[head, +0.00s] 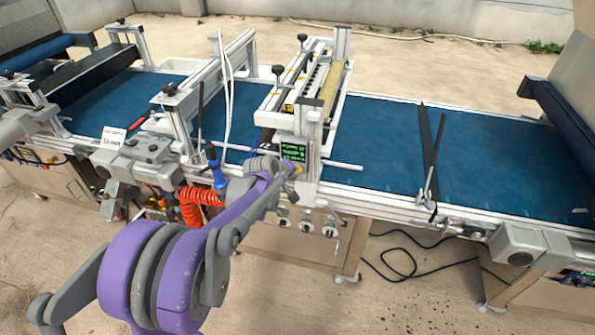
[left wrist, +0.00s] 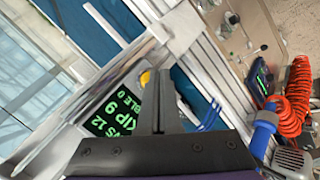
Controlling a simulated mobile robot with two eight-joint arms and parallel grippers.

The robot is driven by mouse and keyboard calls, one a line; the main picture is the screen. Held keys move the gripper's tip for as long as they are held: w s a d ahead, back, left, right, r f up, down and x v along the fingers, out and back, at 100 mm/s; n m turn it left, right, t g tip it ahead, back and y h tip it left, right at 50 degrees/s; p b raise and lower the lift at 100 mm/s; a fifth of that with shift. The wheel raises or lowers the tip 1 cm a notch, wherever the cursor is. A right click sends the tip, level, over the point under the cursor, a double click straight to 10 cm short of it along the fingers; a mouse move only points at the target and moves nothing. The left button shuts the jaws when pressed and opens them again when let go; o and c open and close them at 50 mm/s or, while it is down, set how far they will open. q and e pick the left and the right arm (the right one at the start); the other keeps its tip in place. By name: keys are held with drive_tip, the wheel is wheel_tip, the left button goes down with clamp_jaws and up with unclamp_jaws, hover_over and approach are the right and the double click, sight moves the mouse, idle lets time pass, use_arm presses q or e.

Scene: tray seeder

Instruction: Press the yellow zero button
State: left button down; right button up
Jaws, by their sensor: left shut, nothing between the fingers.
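The yellow button (left wrist: 145,78) is small and sits beside a dark display (left wrist: 115,112) with green text, on the seeder's control panel. In the head view the button (head: 299,169) shows just below the display (head: 293,151). My left gripper (head: 289,168) is shut and empty, with its tips at the panel right by the button. In the left wrist view the closed fingers (left wrist: 161,76) lie just right of the button, which stays partly visible. Whether the tips touch it, I cannot tell. My right gripper is not in view.
The seeder's blue belt (head: 385,150) runs across the view behind the panel. Metal frame bars and a white rod (head: 343,164) stand close around the display. A coiled orange hose (head: 192,205) and a blue-handled tool (head: 217,170) hang to the left.

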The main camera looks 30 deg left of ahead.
use_arm(q)
drive_tip(key=shift+w+a, duration=0.15)
drive_tip(key=shift+w, duration=0.35)
idle(0.6)
idle(0.3)
drive_tip(key=shift+s+d, duration=0.2)
drive_tip(key=shift+s, duration=0.75)
drive_tip(key=shift+s+d, duration=0.2)
drive_tip(key=shift+s, duration=0.6)
drive_tip(key=shift+s+d, duration=0.2)
drive_tip(key=shift+s, duration=0.6)
drive_tip(key=shift+s+d, duration=0.2)
drive_tip(key=shift+s, duration=0.6)
